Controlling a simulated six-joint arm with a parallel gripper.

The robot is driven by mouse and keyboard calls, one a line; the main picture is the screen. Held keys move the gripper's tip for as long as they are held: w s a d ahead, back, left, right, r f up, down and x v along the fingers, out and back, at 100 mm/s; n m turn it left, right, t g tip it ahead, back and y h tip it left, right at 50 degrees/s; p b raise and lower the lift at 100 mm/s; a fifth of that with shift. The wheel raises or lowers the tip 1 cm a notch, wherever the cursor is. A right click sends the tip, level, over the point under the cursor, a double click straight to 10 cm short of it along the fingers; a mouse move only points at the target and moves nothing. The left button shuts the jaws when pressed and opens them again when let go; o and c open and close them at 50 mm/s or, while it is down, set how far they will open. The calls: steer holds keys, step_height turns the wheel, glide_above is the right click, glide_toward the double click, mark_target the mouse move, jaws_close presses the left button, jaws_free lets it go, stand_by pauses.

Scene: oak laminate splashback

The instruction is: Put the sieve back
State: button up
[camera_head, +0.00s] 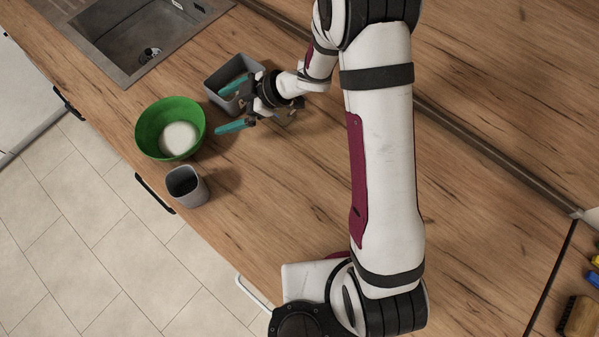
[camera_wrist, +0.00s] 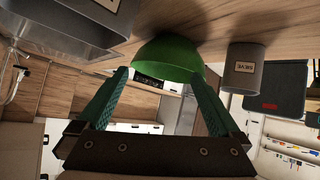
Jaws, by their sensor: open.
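I cannot make out a sieve in either view. A green bowl (camera_head: 146,128) with a pale, round content (camera_head: 179,138) stands near the counter's front edge; it also shows in the wrist view (camera_wrist: 168,52). A grey cup (camera_head: 194,191) stands beside it, its opening dark; in the wrist view the cup (camera_wrist: 243,78) bears a label that seems to read "SIEVE". My gripper (camera_head: 219,111) is open, its teal fingers apart and nothing between them, right of the bowl. In the wrist view, the open fingers (camera_wrist: 159,75) frame the bowl's lower part.
A grey rectangular bin (camera_head: 214,99) stands behind the bowl; one finger overlaps it in the head view. Its label in the wrist view (camera_wrist: 108,5) is unreadable. A sink (camera_head: 137,35) lies at the upper left. A brush (camera_head: 579,318) is at the lower right. The counter's middle is largely clear.

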steer(key=w+d+r+m+t+h, duration=0.5)
steer(key=w+d+r, duration=0.1)
steer(key=w+d, duration=0.15)
steer(key=s+d+r+m+h, duration=0.3)
steer(key=s+d+m+h, duration=0.15)
steer(key=d, duration=0.35)
steer(key=s+d+r+m+h, duration=0.3)
steer(key=s+d+m, duration=0.25)
steer(key=d, duration=0.35)
steer(key=s+a+m+g+y, duration=0.2)
steer(key=s+a+m+g, duration=0.1)
steer(key=s, duration=0.9)
steer(key=s+a+r+m+g+y, duration=0.1)
steer(key=s+a+m+g, duration=0.2)
steer(key=s, duration=0.8)
steer(key=shift+s+a+m+g+y, duration=0.15)
steer(key=shift+s+m+g+y, duration=0.25)
steer(key=shift+m+g, duration=0.55)
steer(key=shift+m+t, duration=0.25)
